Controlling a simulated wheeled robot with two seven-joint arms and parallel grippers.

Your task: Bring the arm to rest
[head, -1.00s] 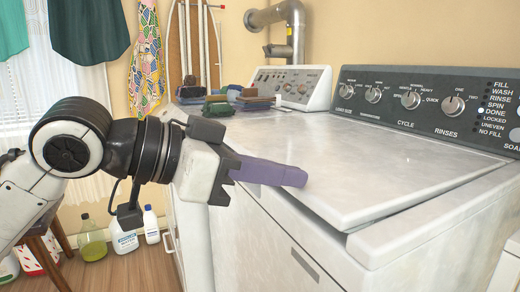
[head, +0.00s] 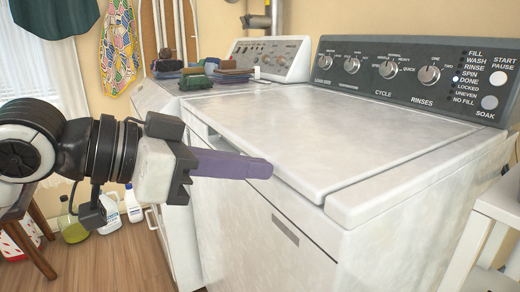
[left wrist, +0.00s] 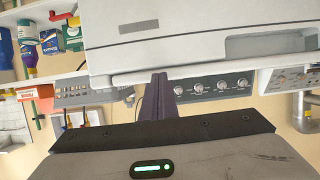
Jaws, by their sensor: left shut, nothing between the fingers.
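My left gripper (head: 270,169) comes in from the left in the head view. Its long purple fingers are shut together with nothing between them. They point right, level with the washer's front top edge, and overlap the front of the white washer (head: 290,245) in the picture. I cannot tell whether they touch it. In the left wrist view the shut fingers (left wrist: 160,82) stand in front of the washer and its knob panel. The washer's lid (head: 290,125) lies down, close to flush with the top. My right gripper is not in view.
A second white machine (head: 268,60) stands behind to the left, with folded cloths (head: 205,72) on top. Bottles (head: 72,222) and a wooden stool (head: 35,235) stand on the floor at left. A white table (head: 490,215) is at the right. Wooden floor shows at lower left.

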